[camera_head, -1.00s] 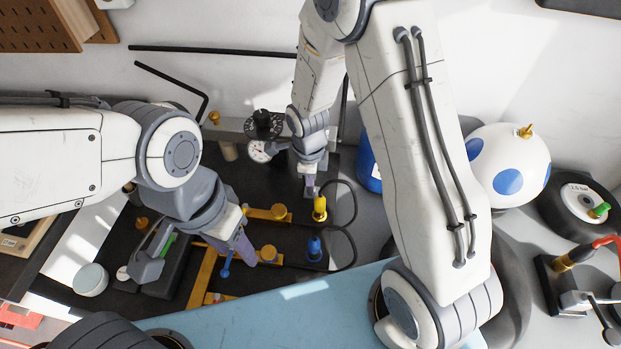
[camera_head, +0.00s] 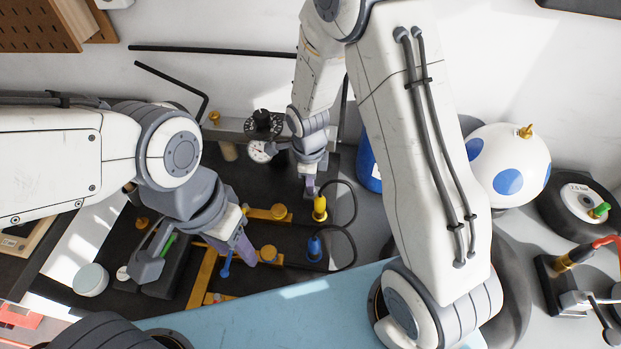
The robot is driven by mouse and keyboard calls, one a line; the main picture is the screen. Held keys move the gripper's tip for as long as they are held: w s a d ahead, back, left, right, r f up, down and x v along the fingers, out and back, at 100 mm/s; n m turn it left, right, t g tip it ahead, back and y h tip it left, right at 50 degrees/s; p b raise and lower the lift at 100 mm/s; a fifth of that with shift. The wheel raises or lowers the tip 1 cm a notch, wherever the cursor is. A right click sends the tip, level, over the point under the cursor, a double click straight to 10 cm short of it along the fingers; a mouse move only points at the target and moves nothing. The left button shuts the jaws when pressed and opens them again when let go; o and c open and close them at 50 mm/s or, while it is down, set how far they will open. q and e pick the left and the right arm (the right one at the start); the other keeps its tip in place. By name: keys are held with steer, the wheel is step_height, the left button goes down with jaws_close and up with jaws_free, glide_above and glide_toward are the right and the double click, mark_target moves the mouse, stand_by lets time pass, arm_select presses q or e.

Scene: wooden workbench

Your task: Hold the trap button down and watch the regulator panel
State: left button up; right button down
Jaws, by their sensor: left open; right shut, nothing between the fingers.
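The regulator panel is a grey bar at the back of the black board, with a black knob (camera_head: 263,122) on top and a white dial gauge (camera_head: 261,151) below it. The gauge needle is too small to read. My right gripper (camera_head: 310,187) is shut, pointing down at the board just right of the gauge. Its tips hide what is under them, so I cannot tell whether it touches the trap button; no button shows clearly. My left gripper (camera_head: 241,248) is open, low over the yellow pipework (camera_head: 206,275), beside a blue lever (camera_head: 226,264).
A yellow fitting (camera_head: 319,208) and a blue fitting (camera_head: 314,248) with black hoses stand right of the pipes. A black block with a grey lever (camera_head: 148,268) is at the left. A blue-spotted white tank (camera_head: 507,165) stands right. My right arm blocks the middle.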

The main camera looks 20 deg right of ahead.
steer(key=shift+s+f, duration=0.1)
steer(key=shift+s, duration=0.15)
steer(key=shift+r+p, duration=0.35)
step_height(320, 180, up, 3)
steer(key=shift+w+r+p, duration=0.1)
steer(key=shift+r+p, duration=0.05)
steer(key=shift+p, duration=1.05)
step_height(320, 180, up, 10)
steer(key=b, duration=0.1)
steer(key=shift+a, duration=0.25)
